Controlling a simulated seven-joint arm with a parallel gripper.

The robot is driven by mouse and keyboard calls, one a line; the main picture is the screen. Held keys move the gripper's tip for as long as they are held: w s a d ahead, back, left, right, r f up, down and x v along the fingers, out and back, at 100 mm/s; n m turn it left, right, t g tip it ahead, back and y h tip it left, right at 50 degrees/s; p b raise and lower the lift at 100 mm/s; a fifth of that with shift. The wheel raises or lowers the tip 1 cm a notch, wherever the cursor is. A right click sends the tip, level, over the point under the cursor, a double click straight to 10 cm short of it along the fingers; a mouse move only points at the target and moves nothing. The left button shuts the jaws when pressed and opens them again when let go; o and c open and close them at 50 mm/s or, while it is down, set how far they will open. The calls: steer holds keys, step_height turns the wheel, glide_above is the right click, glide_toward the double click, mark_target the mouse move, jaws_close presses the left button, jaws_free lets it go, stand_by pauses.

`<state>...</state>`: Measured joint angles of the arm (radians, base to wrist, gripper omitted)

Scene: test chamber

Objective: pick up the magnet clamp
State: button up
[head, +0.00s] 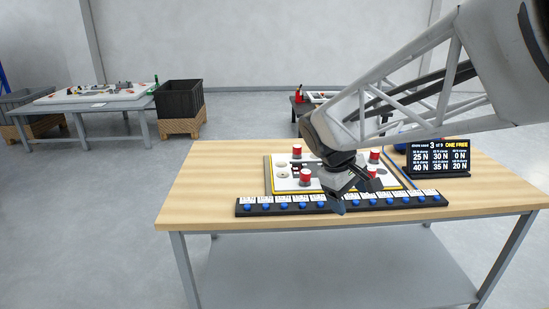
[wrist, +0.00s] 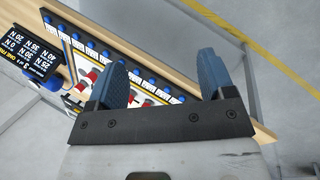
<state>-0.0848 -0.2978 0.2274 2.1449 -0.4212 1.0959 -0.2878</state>
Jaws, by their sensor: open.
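Several red-and-white cylinders, one of them at the near side (head: 305,176), stand on a white plate (head: 281,160) on the wooden table; they may be magnet clamps, but I cannot tell which is meant. My gripper (head: 356,196) is open over the front right of the plate, by the black rail, and hides part of both. In the wrist view my blue fingers (wrist: 163,72) are spread apart with nothing between them. Red cylinders (wrist: 81,85) show there to the left, partly behind the left finger.
A black rail (head: 240,209) with blue knobs and white labels runs along the table's (head: 215,180) front. A black display (head: 437,158) with force values stands at the right. The table's left side is clear. Another table (head: 95,103) and a black crate (head: 180,98) are far left.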

steer(key=w+f+n+h, duration=0.2)
steer(key=w+n+h, duration=0.1)
steer(key=w, duration=0.9)
steer(key=n+t+h, duration=0.2)
steer(key=n+h, duration=0.4)
steer(key=n, duration=0.4)
glide_toward(305, 176)
steer(key=w+d+f, duration=0.2)
steer(key=shift+w+d+f, duration=0.1)
steer(key=shift+w+d, duration=0.15)
steer(key=shift+w, duration=0.05)
steer(key=shift+d, duration=0.1)
steer(key=shift+x, duration=1.2)
steer(key=shift+d+f, duration=0.1)
steer(key=shift+x, duration=2.5)
